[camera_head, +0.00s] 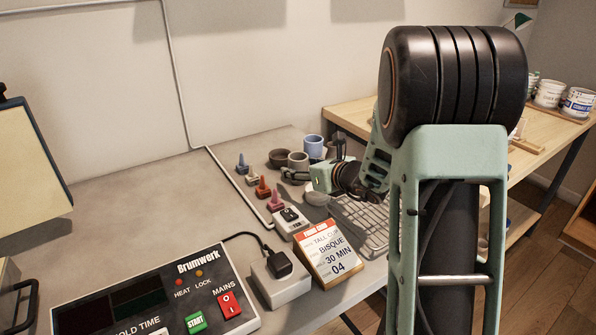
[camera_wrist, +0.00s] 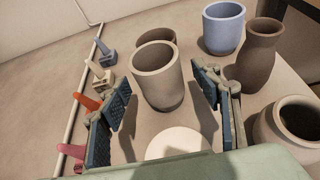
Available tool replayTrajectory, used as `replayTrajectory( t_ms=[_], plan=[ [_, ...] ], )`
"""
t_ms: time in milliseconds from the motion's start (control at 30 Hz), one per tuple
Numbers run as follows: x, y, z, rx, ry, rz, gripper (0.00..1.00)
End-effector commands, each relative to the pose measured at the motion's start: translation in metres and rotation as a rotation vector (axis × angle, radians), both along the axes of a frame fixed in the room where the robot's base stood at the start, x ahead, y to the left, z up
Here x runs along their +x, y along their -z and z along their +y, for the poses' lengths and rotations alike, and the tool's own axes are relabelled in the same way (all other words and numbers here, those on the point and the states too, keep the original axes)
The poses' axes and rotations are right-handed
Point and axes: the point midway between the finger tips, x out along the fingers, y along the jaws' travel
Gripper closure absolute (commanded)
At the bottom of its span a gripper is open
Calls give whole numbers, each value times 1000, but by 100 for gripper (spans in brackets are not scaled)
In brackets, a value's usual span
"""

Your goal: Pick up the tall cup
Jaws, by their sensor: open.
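A plain grey-beige cup (camera_wrist: 156,68), taller than wide, stands upright straight ahead of my gripper (camera_wrist: 163,88) in the wrist view. It also shows in the head view (camera_head: 298,160). My gripper is open and empty, its blue-padded fingers apart to the left and right of the cup's lower part in the picture. I cannot tell whether the cup is between them or just beyond. A blue cup (camera_wrist: 224,30) stands behind to the right. Which one is the tall cup is not marked on the cups; a card (camera_head: 329,252) reads "TALL CUP, BISQUE, 30 MIN".
A brown vase (camera_wrist: 260,52) and a brown jar (camera_wrist: 292,125) stand close on the right. A dark bowl (camera_head: 279,157) is behind the grey cup. A pale disc (camera_wrist: 178,142) lies in front. Several coloured cones (camera_head: 263,188) stand left, beside a pipe.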

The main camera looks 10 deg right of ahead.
Motion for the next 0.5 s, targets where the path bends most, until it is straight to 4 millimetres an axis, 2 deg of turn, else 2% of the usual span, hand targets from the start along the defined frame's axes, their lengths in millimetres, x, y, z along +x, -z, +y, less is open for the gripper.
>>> replayTrajectory(
  t_ms=[133, 433, 500],
  plan=[
    [16, 8, 7, 0, -1, 1, 42],
    [20, 9, 8, 0, 0, 0, 42],
    [19, 8, 8, 0, 0, 0, 49]
  ],
)
